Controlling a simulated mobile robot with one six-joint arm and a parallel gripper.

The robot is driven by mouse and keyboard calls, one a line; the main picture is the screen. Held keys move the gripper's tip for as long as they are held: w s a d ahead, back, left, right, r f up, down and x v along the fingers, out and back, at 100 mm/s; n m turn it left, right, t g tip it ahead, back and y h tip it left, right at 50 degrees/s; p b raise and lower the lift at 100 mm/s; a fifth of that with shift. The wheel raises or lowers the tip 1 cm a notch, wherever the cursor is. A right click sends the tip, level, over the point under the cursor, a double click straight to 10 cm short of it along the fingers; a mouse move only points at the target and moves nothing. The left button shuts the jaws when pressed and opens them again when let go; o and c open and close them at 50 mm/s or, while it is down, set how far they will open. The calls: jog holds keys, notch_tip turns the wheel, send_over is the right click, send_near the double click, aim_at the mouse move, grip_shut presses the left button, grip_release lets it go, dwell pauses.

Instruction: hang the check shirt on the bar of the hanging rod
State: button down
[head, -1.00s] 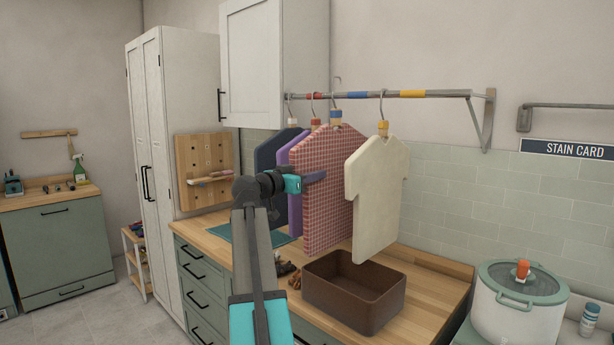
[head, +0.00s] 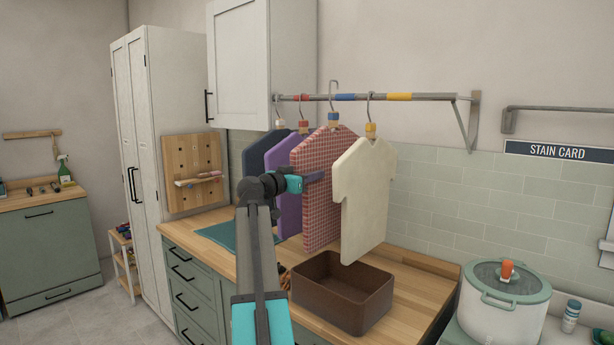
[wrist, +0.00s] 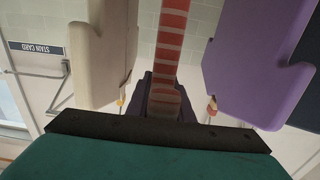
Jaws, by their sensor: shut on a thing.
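The red-and-white check shirt (head: 321,218) hangs upright from its hanger in the head view, between the cream shirt and the purple shirt. My gripper (head: 312,177) is shut on its near side edge. The shirt's hook stands up across the bar of the hanging rod (head: 432,97), its top above the bar, between the red and blue bands. I cannot tell whether the hook is over the bar or in front of it. In the wrist view the check shirt (wrist: 172,40) shows edge-on, running into my gripper (wrist: 168,100).
The cream shirt (head: 362,200) hangs close on the right. The purple shirt (head: 283,190) and a dark blue shirt (head: 253,160) hang on the left. A brown bin (head: 340,305) stands on the wooden counter below. A white cabinet (head: 240,65) is at the bar's left end.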

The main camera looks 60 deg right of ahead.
aim_at(326, 180)
jog(key=shift+p+x, duration=1.85)
jog(key=shift+x, duration=1.65)
jog(key=shift+f+b, duration=1.45)
jog(key=shift+b, duration=0.75)
jog(key=c, duration=1.5)
grip_release()
jog(key=shift+f, duration=0.1)
jog(key=shift+a, duration=0.15)
